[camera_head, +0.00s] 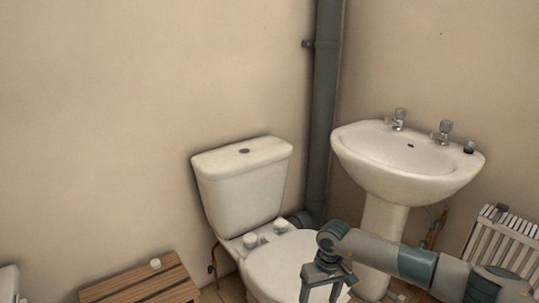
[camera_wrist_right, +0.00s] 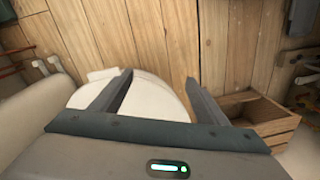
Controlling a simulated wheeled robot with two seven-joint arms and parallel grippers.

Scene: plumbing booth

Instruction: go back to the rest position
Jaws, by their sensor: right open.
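My right gripper (camera_head: 322,290) comes in from the right in the head view and hangs in front of the toilet. Its two fingers also show in the right wrist view (camera_wrist_right: 160,95), spread apart with nothing between them. The white toilet (camera_head: 243,185) stands in the corner; its round lid (camera_head: 290,260) is partly hidden behind my right gripper. In the right wrist view the white lid (camera_wrist_right: 150,100) lies beyond the left finger. My left gripper is not in view.
A white pedestal sink (camera_head: 405,160) with two taps stands right of the toilet. A grey pipe (camera_head: 325,110) runs down the corner. A white radiator (camera_head: 503,240) is at the right. A wooden crate (camera_wrist_right: 262,118) sits on the plank floor.

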